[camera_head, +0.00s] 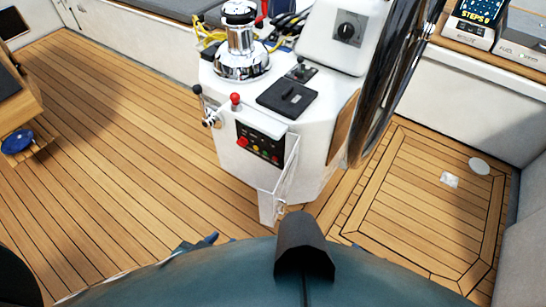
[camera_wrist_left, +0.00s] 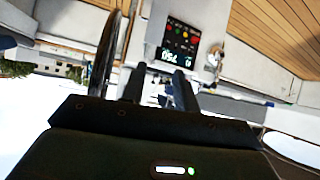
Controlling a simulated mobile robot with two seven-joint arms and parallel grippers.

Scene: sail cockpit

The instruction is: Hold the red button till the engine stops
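The control panel (camera_head: 260,144) is a black plate on the front of the white console, with a row of small coloured buttons. The red button (camera_head: 243,142) is at its left end. In the left wrist view the panel (camera_wrist_left: 180,40) appears upside down with a lit number display, and the red button (camera_wrist_left: 195,40) is at its right. My left gripper (camera_wrist_left: 159,87) is open and empty, its two dark fingers apart and short of the panel. In the head view only small dark parts of it (camera_head: 199,242) show above my body's edge. My right gripper is not in view.
A clear flap (camera_head: 286,180) stands out from the console beside the panel. The large wheel (camera_head: 385,85) is to the right.

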